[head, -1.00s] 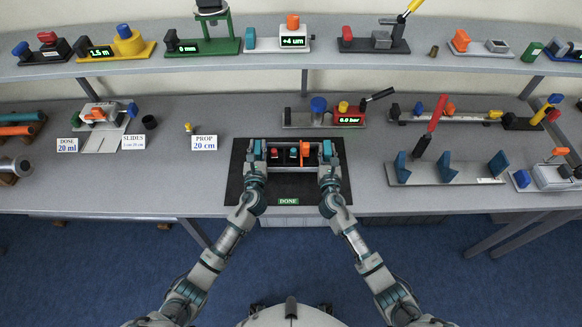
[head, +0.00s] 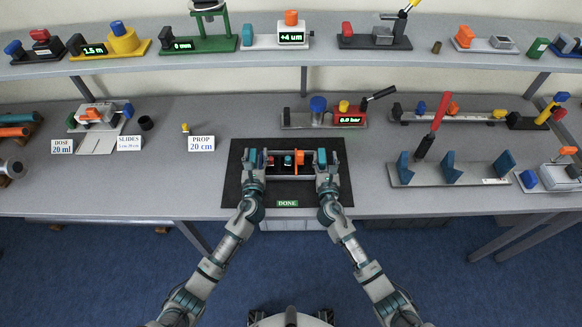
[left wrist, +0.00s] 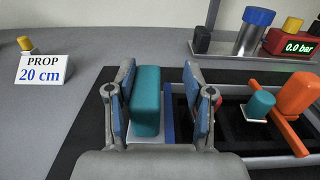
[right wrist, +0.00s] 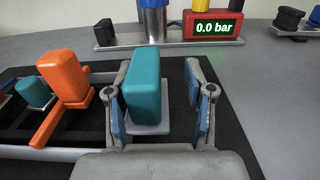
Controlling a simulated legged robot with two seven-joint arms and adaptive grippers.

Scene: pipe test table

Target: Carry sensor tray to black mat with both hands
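The sensor tray (head: 290,176), an open frame with red, teal and orange parts inside, appears to rest on the black mat (head: 240,195). My left gripper (head: 253,158) is at its left end and my right gripper (head: 327,158) at its right end. In the left wrist view the open fingers (left wrist: 159,70) stand on either side of a teal handle block (left wrist: 147,100), with a gap on the right. In the right wrist view the open fingers (right wrist: 158,72) straddle another teal block (right wrist: 145,88), also with a gap on the right. The finger-to-block contact on the left sides is unclear.
A pressure device reading 0.0 bar (head: 349,120) stands behind the mat. A PROP 20 cm card (head: 201,143) is to the left. A rack with blue supports (head: 450,175) is to the right. A green DONE label (head: 288,203) lies at the mat's front.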

